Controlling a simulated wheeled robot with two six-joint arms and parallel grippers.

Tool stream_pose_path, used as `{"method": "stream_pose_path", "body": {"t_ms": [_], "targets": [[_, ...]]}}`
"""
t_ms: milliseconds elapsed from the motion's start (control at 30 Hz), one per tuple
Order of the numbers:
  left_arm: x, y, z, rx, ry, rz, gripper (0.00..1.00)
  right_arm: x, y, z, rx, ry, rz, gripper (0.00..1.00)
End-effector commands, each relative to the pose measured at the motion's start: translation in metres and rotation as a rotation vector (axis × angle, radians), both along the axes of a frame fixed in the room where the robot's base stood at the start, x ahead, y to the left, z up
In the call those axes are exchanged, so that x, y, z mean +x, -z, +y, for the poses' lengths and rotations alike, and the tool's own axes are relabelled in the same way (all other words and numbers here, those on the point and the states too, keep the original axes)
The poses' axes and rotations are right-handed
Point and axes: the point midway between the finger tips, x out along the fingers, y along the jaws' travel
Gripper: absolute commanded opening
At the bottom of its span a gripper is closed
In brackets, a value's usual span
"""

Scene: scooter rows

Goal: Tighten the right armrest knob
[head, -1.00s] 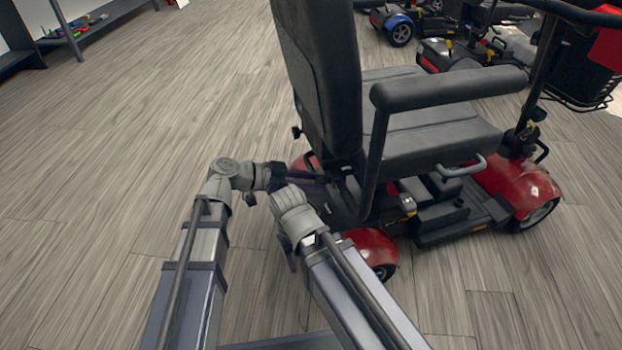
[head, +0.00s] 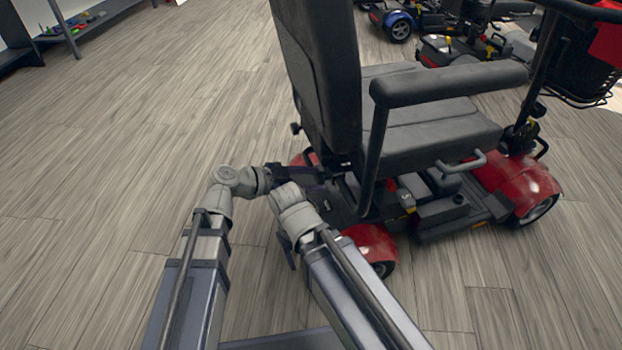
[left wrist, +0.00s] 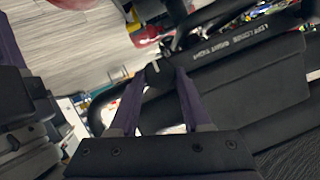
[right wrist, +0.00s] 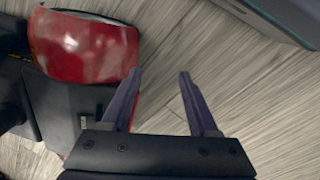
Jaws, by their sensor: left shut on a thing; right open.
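A small round black knob (left wrist: 160,73) with a white line on its face sits between the fingertips of my left gripper (left wrist: 163,76) in the left wrist view. The left gripper is shut on it. In the head view my left gripper (head: 328,176) reaches in below the seat back, at the near rear of the red scooter (head: 372,243). The near armrest (head: 450,84) is a black padded bar above the seat. My right gripper (right wrist: 160,76) is open and empty in the right wrist view, beside a red fender (right wrist: 85,47); its fingers are mostly hidden behind my arm in the head view.
Another dark knob (head: 296,128) sticks out on the far side of the seat back (head: 318,75). More scooters, one blue (head: 400,27), stand at the back. A shelf (head: 80,28) with small coloured items is at the far left. The floor on the left is clear.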

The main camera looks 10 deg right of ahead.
Motion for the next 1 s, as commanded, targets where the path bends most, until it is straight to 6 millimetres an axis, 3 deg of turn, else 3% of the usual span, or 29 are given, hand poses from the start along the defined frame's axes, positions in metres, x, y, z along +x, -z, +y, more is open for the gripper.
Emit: {"method": "stream_pose_path", "body": {"t_ms": [200, 233, 500, 767, 1000], "targets": [[0.000, 0.000, 0.000, 0.002, 0.001, -0.003, 0.00, 0.000, 0.000, 0.000, 0.000, 0.000, 0.000, 0.61], [0.000, 0.000, 0.000, 0.002, 0.001, -0.003, 0.49, 0.000, 0.000, 0.000, 0.000, 0.000, 0.000, 0.61], [0.000, 0.000, 0.000, 0.000, 0.000, -0.001, 0.78, 0.000, 0.000, 0.000, 0.000, 0.000, 0.000, 0.61], [0.000, -0.002, 0.002, -0.001, -0.001, 0.000, 0.78, 0.000, -0.001, 0.000, 0.000, 0.000, 0.000, 0.61], [-0.009, -0.016, 0.032, -0.002, -0.005, 0.000, 0.78, 0.000, -0.016, 0.000, 0.000, 0.000, 0.000, 0.61]]}}
